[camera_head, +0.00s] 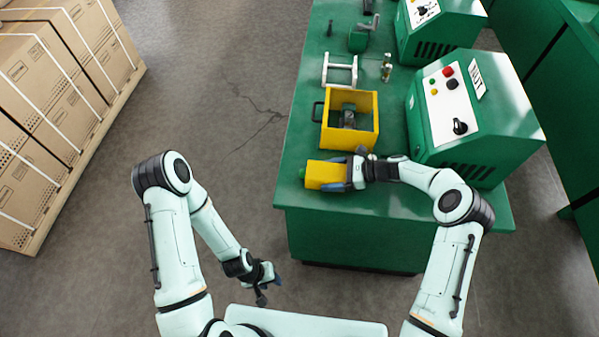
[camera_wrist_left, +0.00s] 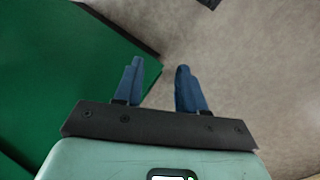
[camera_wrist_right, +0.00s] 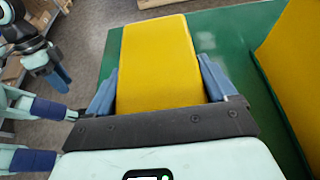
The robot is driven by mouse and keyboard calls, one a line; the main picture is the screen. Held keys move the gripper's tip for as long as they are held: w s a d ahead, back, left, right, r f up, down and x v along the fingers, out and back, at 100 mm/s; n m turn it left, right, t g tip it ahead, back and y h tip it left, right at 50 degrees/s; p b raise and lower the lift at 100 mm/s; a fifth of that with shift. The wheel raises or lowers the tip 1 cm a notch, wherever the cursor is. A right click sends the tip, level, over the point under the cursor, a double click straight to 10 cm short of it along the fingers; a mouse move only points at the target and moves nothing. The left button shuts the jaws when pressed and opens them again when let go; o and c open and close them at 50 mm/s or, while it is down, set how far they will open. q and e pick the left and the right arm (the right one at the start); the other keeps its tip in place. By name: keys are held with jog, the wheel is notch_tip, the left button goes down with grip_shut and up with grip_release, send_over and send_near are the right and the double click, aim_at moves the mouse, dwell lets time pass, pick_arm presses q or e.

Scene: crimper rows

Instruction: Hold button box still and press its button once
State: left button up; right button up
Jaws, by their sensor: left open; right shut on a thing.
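The yellow button box (camera_head: 326,174) lies near the front left corner of the green bench. Its green button (camera_head: 302,173) faces left, on the end away from my right gripper. My right gripper (camera_head: 350,173) is shut on the box, with one blue finger on each side; the box (camera_wrist_right: 158,60) also fills the middle of the right wrist view, between the fingers (camera_wrist_right: 160,88). The button is hidden in that view. My left gripper (camera_head: 270,286) is open and empty, low in front of the bench and apart from the box. Its parted blue fingers (camera_wrist_left: 160,88) show in the left wrist view.
A yellow open bin (camera_head: 368,125) with a dark part inside stands just behind the box. A green control machine (camera_head: 490,135) stands at the right. The bench top (camera_head: 310,207) is clear in front of the box. Cartons (camera_head: 50,100) stand at far left.

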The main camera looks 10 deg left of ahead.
pick_arm(q)
grip_shut()
dwell(1.5)
